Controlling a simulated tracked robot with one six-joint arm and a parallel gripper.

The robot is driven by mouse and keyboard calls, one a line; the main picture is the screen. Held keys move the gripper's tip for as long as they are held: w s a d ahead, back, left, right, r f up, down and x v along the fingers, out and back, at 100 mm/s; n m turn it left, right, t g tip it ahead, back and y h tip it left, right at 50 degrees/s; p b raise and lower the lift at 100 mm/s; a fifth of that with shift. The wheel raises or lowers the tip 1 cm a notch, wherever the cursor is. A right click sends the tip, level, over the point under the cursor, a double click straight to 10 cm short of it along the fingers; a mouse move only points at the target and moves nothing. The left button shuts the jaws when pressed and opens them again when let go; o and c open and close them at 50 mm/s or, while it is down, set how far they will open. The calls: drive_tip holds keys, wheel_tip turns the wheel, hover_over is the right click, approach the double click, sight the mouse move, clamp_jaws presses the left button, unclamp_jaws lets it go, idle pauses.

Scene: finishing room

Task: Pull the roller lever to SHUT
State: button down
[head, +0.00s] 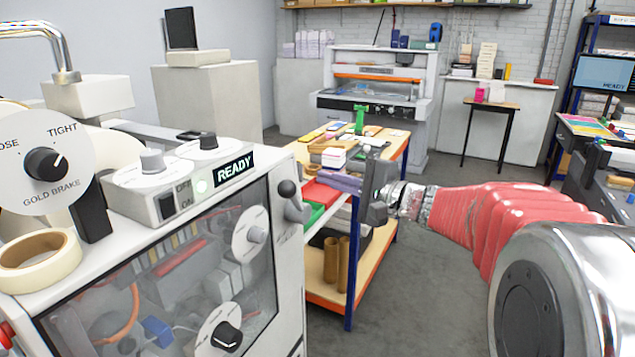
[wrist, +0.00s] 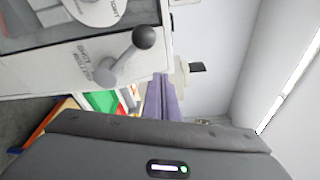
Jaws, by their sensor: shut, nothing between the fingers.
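The roller lever (head: 294,202) is a grey arm with a dark ball knob on the right end of the white machine (head: 150,235). In the wrist view the lever (wrist: 122,66) slants from its pivot up to the knob, with small turned lettering beside it. My gripper (head: 322,178) has purple fingers and is shut with nothing in it. Its fingertips point toward the machine, just right of the knob and apart from it in the head view. In the wrist view my gripper (wrist: 159,78) is right of and below the knob, not around it.
The machine's lit READY display (head: 234,171), tape roll (head: 38,258) and dials are left of the lever. A shelved cart (head: 350,270) with trays and cardboard tubes stands behind my gripper. Open grey floor (head: 435,300) lies right of the cart.

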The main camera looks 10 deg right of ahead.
drive_tip(key=f+v, duration=0.1)
drive_tip(key=v, duration=0.7)
drive_tip(key=shift+d+f, duration=0.25)
drive_tip(key=shift+f, duration=0.05)
drive_tip(key=shift+w, duration=0.1)
drive_tip(key=s+a+f+n+g+h, duration=0.2)
drive_tip(key=s+f+g, duration=0.2)
drive_tip(key=s+f, duration=0.35)
drive_tip(key=s+a+f+n+g+h, duration=0.2)
drive_tip(key=s+a+f+g, duration=0.15)
drive_tip(key=s+f, duration=0.35)
drive_tip(key=s+d+f+n+g+h, duration=0.1)
drive_tip(key=s+f+n+g+h, duration=0.3)
drive_tip(key=s+n, duration=0.45)
drive_tip(key=shift+s+a+r+n+t+h, duration=0.4)
drive_tip(key=shift+s+a+r+t+h, duration=0.15)
drive_tip(key=shift+s+a+r+t, duration=0.3)
drive_tip(key=shift+s+a+r+n+t+h, duration=0.35)
drive_tip(key=shift+s+a+r+t+h, duration=0.3)
drive_tip(key=shift+s, duration=0.4)
